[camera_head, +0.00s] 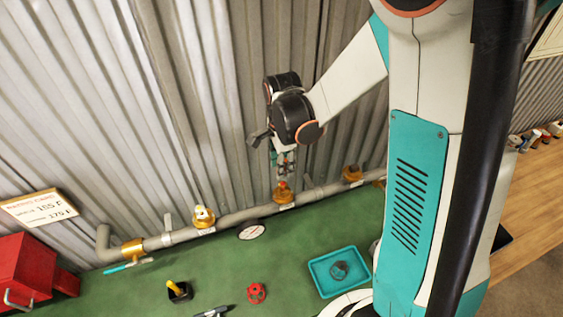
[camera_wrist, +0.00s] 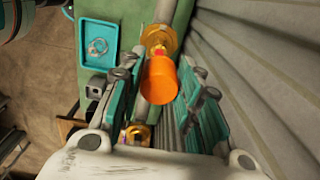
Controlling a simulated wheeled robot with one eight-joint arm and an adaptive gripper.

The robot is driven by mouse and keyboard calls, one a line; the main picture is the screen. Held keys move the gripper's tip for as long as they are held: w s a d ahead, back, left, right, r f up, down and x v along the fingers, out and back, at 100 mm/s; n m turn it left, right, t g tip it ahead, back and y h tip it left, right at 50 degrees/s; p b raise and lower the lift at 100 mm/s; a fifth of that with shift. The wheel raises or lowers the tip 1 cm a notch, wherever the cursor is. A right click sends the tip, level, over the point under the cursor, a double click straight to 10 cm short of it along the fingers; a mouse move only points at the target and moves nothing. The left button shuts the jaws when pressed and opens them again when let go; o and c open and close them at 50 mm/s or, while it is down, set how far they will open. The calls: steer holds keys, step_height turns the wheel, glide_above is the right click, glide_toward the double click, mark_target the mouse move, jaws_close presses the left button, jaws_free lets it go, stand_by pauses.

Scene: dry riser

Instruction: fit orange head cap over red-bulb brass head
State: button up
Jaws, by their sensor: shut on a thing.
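The orange head cap (camera_wrist: 160,80) is held between the teal-padded fingers of my gripper (camera_wrist: 161,96) in the wrist view. A brass head (camera_wrist: 161,38) with a small red part shows just beyond the cap, and the cap hides some of it. In the head view my gripper (camera_head: 283,162) points down above the pipe, over the middle brass head (camera_head: 283,196). I cannot tell whether the cap touches a head.
The pipe (camera_head: 232,219) runs along the corrugated wall, with brass heads at left (camera_head: 203,216) and right (camera_head: 352,174). On the green bench are a teal tray (camera_head: 320,275), a red handwheel (camera_head: 256,293), a round gauge (camera_head: 251,230) and a red box (camera_head: 25,271).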

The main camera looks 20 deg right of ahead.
mark_target(282, 184)
steer(key=shift+f+b, duration=0.1)
steer(key=shift+b, duration=0.2)
step_height(282, 184, down, 6)
steer(key=b, duration=0.5)
steer(key=shift+r, duration=0.25)
steer(key=shift+f+b, duration=1.95)
steer(key=shift+b, duration=0.4)
stand_by(0.8)
steer(key=o, duration=0.7)
steer(key=shift+o, duration=0.2)
steer(key=shift+r, duration=0.1)
step_height(282, 184, up, 12)
steer(key=shift+f, duration=0.1)
steer(key=shift+s, duration=0.1)
